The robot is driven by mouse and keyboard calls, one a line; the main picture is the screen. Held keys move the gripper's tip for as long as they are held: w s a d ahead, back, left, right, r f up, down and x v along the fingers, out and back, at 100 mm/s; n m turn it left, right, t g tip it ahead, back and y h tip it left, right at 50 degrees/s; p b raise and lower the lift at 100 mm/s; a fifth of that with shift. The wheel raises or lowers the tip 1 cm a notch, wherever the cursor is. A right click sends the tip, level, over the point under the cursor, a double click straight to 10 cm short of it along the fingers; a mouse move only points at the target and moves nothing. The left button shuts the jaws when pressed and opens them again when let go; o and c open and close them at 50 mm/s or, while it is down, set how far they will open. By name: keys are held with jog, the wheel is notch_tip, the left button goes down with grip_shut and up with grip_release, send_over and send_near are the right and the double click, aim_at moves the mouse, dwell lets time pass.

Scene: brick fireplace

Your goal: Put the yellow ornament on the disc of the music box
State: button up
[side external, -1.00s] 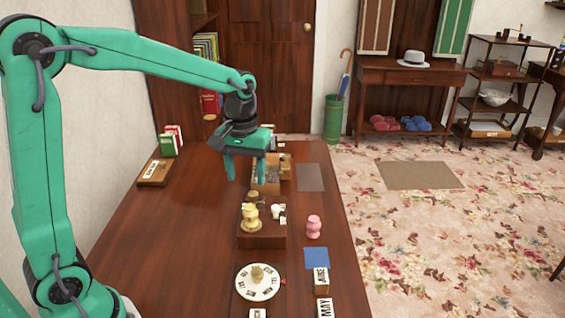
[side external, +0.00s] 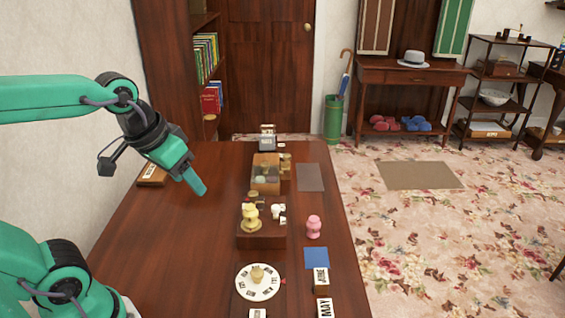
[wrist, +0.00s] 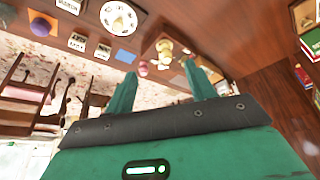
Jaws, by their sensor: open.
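The yellow ornament (side external: 250,213) stands upright on a round yellowish base on top of a brown wooden box (side external: 262,242), which looks like the music box. The round base may be the box's disc; the ornament hides most of it. The ornament also shows in the wrist view (wrist: 166,47), beyond my fingertips. My gripper (side external: 198,185) is raised over the table, left of and behind the box in the side view, clear of the ornament. In the wrist view its two fingers (wrist: 160,88) are apart with nothing held between them.
A pink ornament (side external: 314,227) stands right of the box. A white dial (side external: 257,282) with a central knob, a blue mat (side external: 316,258) and lettered blocks (side external: 322,278) lie nearer. An open box (side external: 265,178) stands behind.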

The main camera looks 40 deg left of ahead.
jog(key=s, duration=0.1)
jog(key=s+m, duration=0.1)
jog(key=shift+s+f+t, duration=0.3)
jog(key=shift+s+t, duration=0.05)
jog(key=shift+t, duration=0.05)
jog(key=shift+c, duration=0.7)
dwell(0.4)
jog(key=shift+w, duration=0.1)
